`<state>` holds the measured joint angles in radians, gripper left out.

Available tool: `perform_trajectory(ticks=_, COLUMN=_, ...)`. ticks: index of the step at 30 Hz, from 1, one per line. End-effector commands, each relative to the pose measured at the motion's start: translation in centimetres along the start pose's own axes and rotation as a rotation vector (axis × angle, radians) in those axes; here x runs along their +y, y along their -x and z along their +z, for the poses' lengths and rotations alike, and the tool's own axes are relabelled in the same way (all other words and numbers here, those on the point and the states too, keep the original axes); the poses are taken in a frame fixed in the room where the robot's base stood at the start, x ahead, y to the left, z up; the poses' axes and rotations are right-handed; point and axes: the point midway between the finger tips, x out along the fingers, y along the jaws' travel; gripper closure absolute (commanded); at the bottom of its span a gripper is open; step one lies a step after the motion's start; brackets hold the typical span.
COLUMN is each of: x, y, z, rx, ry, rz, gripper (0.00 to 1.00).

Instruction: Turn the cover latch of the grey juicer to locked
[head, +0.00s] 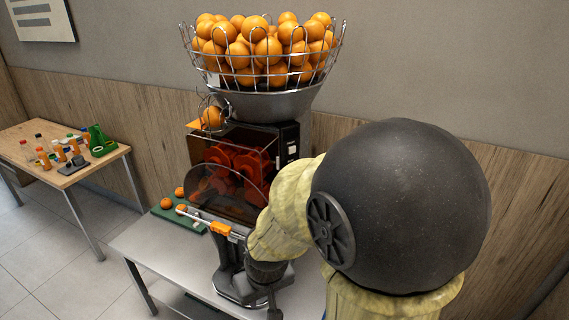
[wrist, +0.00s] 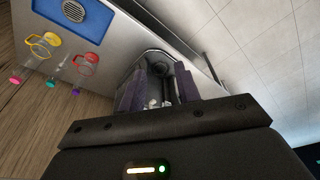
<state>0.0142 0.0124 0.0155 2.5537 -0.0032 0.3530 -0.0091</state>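The grey juicer (head: 265,105) stands on a metal table, with a wire basket of oranges on top. Its transparent orange-tinted cover (head: 225,190) is over the red pressing parts. A pale bar with an orange piece (head: 220,228) crosses the front below the cover; I cannot tell whether this is the latch or how it is turned. My gripper (head: 274,308) is low in front of the juicer, below and right of that bar, pointing down. In the wrist view its two dark fingers (wrist: 159,95) are apart, with a grey rounded part behind them and nothing visibly held.
The metal table (head: 155,245) has a green board (head: 178,215) with a few oranges at the left. A wooden table (head: 62,180) with bottles and a green holder (head: 99,140) stands farther left. My arm hides the right side. The wrist view shows a blue panel (wrist: 98,14) and tiled floor.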

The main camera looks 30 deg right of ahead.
Motion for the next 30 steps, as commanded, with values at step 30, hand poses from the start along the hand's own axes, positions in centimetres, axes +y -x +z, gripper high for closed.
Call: perform_trajectory(ticks=30, x=-1.8, y=-9.8, z=-11.2, rx=0.148, ry=0.552, rz=-0.763, gripper=0.67)
